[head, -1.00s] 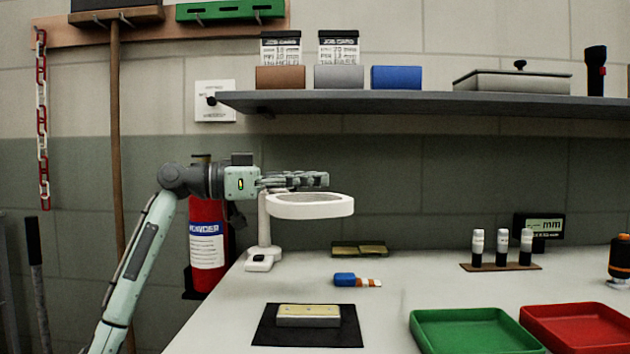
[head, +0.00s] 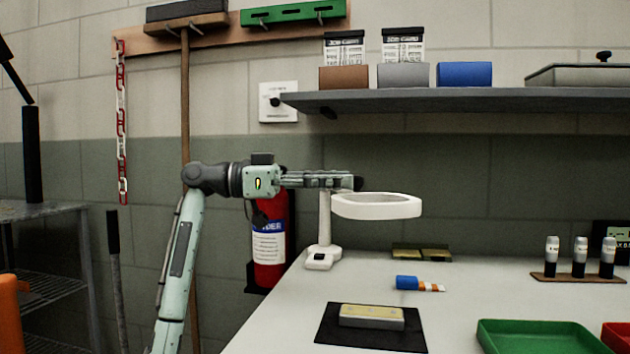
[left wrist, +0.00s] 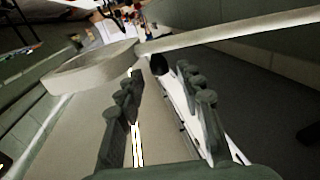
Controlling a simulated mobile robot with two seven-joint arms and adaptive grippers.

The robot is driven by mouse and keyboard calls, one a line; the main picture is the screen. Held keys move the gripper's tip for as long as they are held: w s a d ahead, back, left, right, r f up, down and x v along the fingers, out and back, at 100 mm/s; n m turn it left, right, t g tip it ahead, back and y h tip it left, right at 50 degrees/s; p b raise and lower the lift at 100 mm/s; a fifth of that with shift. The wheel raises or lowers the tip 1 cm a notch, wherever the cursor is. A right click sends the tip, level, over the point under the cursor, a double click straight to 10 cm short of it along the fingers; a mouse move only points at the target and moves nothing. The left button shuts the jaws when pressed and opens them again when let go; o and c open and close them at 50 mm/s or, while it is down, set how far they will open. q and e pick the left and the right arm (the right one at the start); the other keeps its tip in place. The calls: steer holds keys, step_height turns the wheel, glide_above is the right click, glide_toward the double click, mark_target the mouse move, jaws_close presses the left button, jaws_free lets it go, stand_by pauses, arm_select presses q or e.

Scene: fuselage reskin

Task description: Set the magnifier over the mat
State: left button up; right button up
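The magnifier is a white ring (head: 376,206) on a white post and base (head: 322,258) at the bench's back left. The ring hangs level above and behind the black mat (head: 330,340), which lies flat near the front edge. My left gripper (head: 350,183) is just above the ring's left side, near the post top. In the left wrist view its fingers (left wrist: 162,112) are apart with no object clearly held between them. The magnifier ring (left wrist: 92,66) shows beyond the left finger there. Whether a finger touches the magnifier is unclear. My right gripper is out of view.
A tan-topped block (head: 371,316) lies on the mat. A blue-and-orange item (head: 408,283) lies behind it. A green tray (head: 540,338) and red tray (head: 615,336) are at right. A shelf (head: 450,102) overhangs the back; a fire extinguisher (head: 268,250) stands left of the bench.

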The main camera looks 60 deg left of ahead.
arm_select(q)
steer(key=shift+v, duration=2.1)
